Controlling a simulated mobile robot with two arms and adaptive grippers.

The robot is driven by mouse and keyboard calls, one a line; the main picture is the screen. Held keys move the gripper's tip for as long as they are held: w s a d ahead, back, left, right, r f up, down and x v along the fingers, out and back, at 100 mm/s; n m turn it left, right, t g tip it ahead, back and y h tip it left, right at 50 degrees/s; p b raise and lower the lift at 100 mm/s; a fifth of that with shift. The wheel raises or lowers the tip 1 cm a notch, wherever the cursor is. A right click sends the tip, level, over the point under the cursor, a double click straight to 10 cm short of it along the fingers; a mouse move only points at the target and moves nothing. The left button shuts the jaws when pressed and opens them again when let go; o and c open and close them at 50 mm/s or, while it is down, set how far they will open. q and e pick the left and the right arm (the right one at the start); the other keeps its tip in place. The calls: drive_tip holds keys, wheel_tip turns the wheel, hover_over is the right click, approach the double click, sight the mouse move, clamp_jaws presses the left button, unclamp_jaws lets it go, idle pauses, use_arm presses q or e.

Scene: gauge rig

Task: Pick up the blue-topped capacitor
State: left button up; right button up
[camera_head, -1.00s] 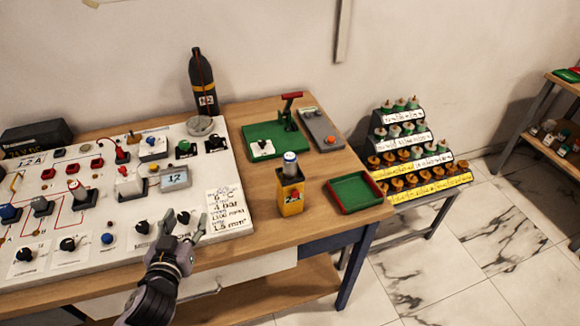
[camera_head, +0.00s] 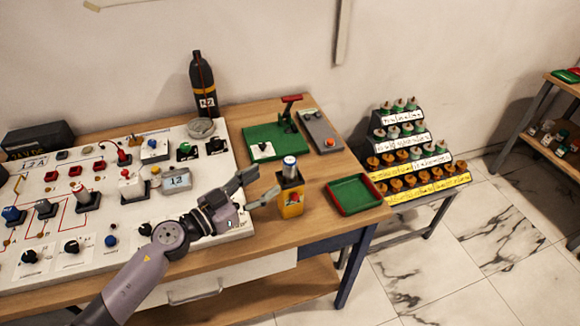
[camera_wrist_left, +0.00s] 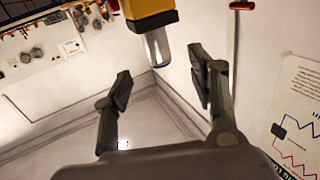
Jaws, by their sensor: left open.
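The blue-topped capacitor (camera_head: 290,167) is a small silver cylinder standing upright in the top of a yellow and black holder (camera_head: 291,203) on the bench. In the left wrist view the capacitor (camera_wrist_left: 157,47) pokes out of the yellow holder (camera_wrist_left: 150,12) at the top of the picture, which looks upside down. My left gripper (camera_head: 263,184) is open and empty, just left of the holder, with its fingers pointing toward it. In the wrist view the left gripper (camera_wrist_left: 161,80) has its fingers spread, with the capacitor seen between and beyond them. My right gripper is not in view.
A green tray with red ends (camera_head: 354,194) lies right of the holder. A green press base (camera_head: 272,142) and a grey box (camera_head: 321,131) are behind. A white control panel (camera_head: 120,225) with knobs fills the left. A tiered rack (camera_head: 422,180) stands at right.

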sight(284, 171)
use_arm(q)
drive_tip(key=x, duration=0.9)
drive_tip(key=shift+d+f, duration=0.2)
drive_tip(key=shift+f, duration=0.05)
drive_tip(key=shift+a, duration=0.1)
drive_tip(key=shift+c, duration=0.6)
drive_tip(key=c, duration=1.1)
clamp_jaws()
drive_tip(key=shift+r, duration=0.15)
